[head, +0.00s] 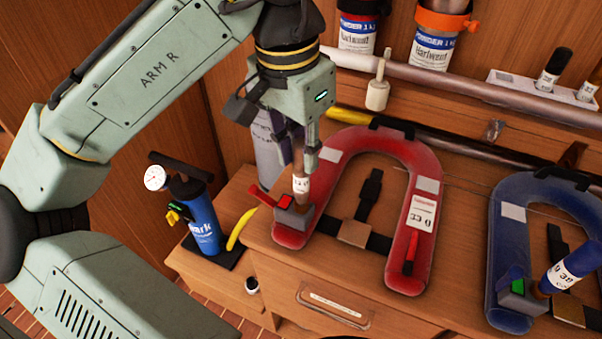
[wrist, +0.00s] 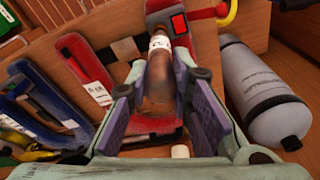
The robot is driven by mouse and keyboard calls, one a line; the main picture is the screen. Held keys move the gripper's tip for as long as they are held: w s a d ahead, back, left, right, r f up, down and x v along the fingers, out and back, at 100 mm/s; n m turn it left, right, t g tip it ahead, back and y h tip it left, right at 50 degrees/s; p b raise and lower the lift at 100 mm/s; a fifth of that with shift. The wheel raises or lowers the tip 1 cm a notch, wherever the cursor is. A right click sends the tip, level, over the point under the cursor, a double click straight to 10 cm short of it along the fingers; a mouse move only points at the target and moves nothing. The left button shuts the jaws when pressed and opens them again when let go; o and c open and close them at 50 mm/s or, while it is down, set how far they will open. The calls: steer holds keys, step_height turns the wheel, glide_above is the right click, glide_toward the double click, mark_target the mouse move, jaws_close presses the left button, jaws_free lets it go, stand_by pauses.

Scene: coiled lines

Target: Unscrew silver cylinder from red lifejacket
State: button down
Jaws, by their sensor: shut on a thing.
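The red lifejacket (head: 290,236) lies as a U on the wooden bench top, and shows behind the fingers in the wrist view (wrist: 205,45). At its left end a grey block with a red indicator (head: 285,200) carries a small cylinder (head: 301,187). The cylinder has a white label band and looks brownish, shiny metal in the wrist view (wrist: 158,78). It stands upright in the block; I cannot tell how far it is threaded in. My gripper (head: 299,168) comes from above, with its two fingers shut on the cylinder's upper part, on either side of it (wrist: 160,90).
A blue lifejacket (head: 505,240) with a blue cylinder (head: 568,270) lies to the right. A large grey bottle (head: 266,150) stands close behind my gripper. A blue pump (head: 197,215) stands at left. A metal rail (head: 460,85) runs behind the lifejackets.

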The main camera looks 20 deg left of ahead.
steer(key=shift+r, duration=0.35)
steer(key=shift+r, duration=2.4)
